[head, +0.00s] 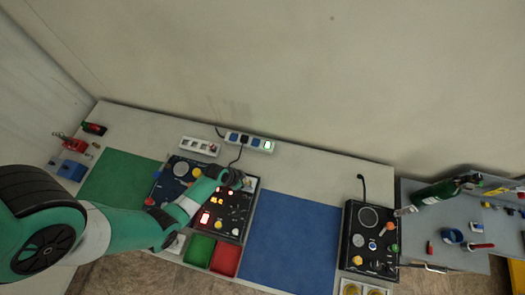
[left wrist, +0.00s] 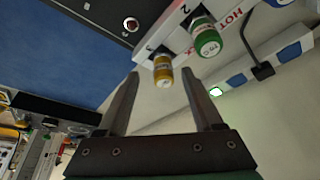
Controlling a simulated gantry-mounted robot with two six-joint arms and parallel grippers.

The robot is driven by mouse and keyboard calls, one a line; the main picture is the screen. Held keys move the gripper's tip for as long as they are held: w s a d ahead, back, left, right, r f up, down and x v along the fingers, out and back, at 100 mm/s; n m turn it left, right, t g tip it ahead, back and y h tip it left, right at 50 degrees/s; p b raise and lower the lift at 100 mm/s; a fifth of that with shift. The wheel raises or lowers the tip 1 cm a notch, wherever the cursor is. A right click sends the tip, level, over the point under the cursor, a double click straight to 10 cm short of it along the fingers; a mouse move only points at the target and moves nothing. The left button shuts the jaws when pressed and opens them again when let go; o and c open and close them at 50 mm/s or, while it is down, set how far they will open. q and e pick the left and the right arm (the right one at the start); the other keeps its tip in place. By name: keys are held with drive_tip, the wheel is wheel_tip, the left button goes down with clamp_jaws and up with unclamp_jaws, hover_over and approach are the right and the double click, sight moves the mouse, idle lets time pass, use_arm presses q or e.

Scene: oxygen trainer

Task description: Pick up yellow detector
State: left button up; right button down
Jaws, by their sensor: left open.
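The yellow detector (left wrist: 162,70) is a short yellow cylinder with a pale band, seated at one end of a white holder (left wrist: 184,32) marked "HOT". In the left wrist view it is just beyond my left gripper (left wrist: 163,82), roughly in line with the gap between the fingers. The fingers are open and empty. A green detector (left wrist: 206,40) sits beside it in the same holder. In the head view my left gripper (head: 241,180) is over the right edge of the dark control panel (head: 177,196); the detector cannot be made out there. My right gripper is out of view.
A power strip (head: 250,142) with a green light lies behind the panel, near a white slotted block (head: 200,146). A blue mat (head: 290,240) leaves free room to the right. Red (head: 226,259) and green (head: 199,250) trays stand in front. A second panel (head: 357,270) stands farther right.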

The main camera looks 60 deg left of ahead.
use_arm(q)
drive_tip(key=shift+w+a+f+b, duration=0.15)
drive_tip(key=shift+w+f+b, duration=0.2)
drive_tip(key=shift+f+b, duration=0.15)
drive_tip(key=shift+w+a+f+b, duration=0.1)
drive_tip(key=shift+w+f+b, duration=0.3)
drive_tip(key=shift+f, duration=0.2)
drive_tip(key=shift+s+r, duration=0.1)
clamp_jaws()
